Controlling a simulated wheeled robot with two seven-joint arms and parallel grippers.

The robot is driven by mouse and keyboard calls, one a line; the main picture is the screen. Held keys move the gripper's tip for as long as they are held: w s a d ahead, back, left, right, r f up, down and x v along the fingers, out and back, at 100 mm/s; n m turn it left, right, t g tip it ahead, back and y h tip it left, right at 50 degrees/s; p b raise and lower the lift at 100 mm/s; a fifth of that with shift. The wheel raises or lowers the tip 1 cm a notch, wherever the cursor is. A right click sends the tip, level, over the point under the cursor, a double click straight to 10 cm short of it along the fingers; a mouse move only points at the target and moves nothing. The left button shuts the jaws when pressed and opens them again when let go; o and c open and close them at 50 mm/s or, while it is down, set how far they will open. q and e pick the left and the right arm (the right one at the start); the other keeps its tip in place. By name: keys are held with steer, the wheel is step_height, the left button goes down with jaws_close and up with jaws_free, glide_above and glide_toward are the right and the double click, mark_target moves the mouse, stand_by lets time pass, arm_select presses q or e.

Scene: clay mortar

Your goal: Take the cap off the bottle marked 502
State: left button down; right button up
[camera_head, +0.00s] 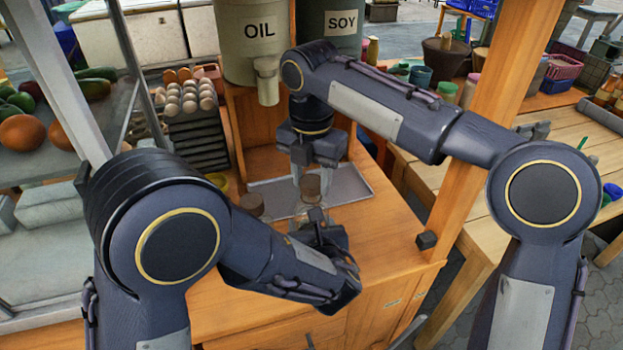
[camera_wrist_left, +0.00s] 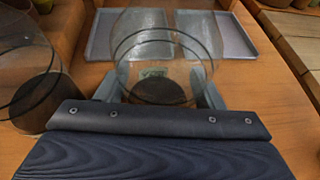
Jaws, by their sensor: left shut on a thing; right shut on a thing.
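A clear glass bottle (camera_head: 306,211) stands on the wooden counter with a brown cap (camera_head: 310,187) at its top. My left gripper (camera_head: 316,220) is shut around its body from the front. The left wrist view shows the glass bottle (camera_wrist_left: 165,68) between the left fingers (camera_wrist_left: 160,95), with a small greenish label whose marking is too small to read. My right gripper (camera_head: 312,172) points down from above and is shut on the brown cap. I cannot tell whether the cap is apart from the bottle neck. The left forearm and hand partly hide the bottle.
A second glass bottle with a brown cap (camera_head: 253,204) stands to the left, close to my left arm. A metal tray (camera_head: 350,184) lies behind. Containers marked OIL (camera_head: 257,50) and SOY (camera_head: 342,45) stand above. A wooden post (camera_head: 497,100) rises at the right.

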mark_target(311, 181)
steer(key=shift+r, duration=0.55)
steer(key=shift+r, duration=1.95)
arm_select(q)
steer(key=shift+c, duration=1.4)
jaws_free()
